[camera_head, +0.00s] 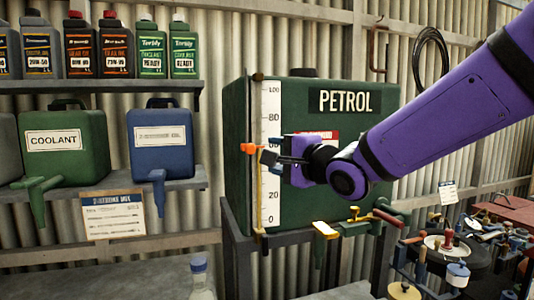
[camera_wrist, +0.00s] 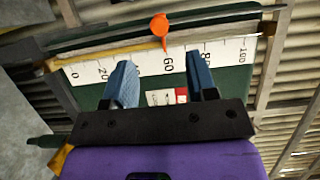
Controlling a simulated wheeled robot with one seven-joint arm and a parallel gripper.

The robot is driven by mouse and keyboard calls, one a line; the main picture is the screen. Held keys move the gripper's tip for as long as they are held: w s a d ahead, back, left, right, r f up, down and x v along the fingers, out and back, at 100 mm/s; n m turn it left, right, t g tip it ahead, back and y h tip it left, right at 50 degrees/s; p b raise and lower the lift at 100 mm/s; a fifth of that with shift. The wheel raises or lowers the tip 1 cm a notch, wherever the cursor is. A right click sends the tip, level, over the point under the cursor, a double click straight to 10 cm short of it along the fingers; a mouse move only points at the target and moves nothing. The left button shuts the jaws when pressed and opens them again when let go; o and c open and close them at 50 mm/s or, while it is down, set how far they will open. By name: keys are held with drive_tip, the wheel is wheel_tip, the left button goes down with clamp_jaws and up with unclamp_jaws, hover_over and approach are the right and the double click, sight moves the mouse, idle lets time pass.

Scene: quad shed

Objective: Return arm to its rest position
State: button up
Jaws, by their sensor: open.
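My purple arm reaches in from the right in the head view. My gripper (camera_head: 268,158) is in front of the green petrol tank (camera_head: 350,150), near the white level scale (camera_head: 270,110) on its left front edge. An orange marker (camera_head: 249,148) sits at the scale, just left of the fingertips. In the wrist view my gripper (camera_wrist: 160,78) has its two blue-grey fingers spread apart with nothing between them. The orange marker (camera_wrist: 159,25) shows beyond the fingertips, near the 60 mark. I cannot tell whether a finger touches the marker or the scale.
A shelf (camera_head: 100,86) of bottles is at the left, above a green coolant container (camera_head: 65,148) and a blue container (camera_head: 160,142). Taps with red and yellow handles (camera_head: 325,230) stick out below the tank. A cluttered bench (camera_head: 470,240) is at the lower right.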

drive_tip(key=shift+s+d, duration=0.25)
drive_tip(key=shift+s, duration=0.05)
drive_tip(key=s+d+f+n+g+h, duration=0.15)
drive_tip(key=s+d+h, duration=0.3)
drive_tip(key=d, duration=0.45)
drive_tip(key=s+d+f+n+g+h, duration=0.1)
drive_tip(key=s+d+f+n+h, duration=0.3)
drive_tip(key=d, duration=0.6)
drive_tip(key=s+d+f+n+g+h, duration=0.1)
drive_tip(key=s+d+f+n+g, duration=0.1)
drive_tip(key=s, duration=0.6)
drive_tip(key=s+d+f+n+g+h, duration=0.2)
drive_tip(key=s+d+g, duration=0.2)
drive_tip(key=s, duration=0.5)
drive_tip(key=shift+s+d+f+n, duration=0.2)
drive_tip(key=shift+d+f+n, duration=0.05)
drive_tip(key=shift+d+n, duration=0.15)
drive_tip(key=shift+c, duration=0.4)
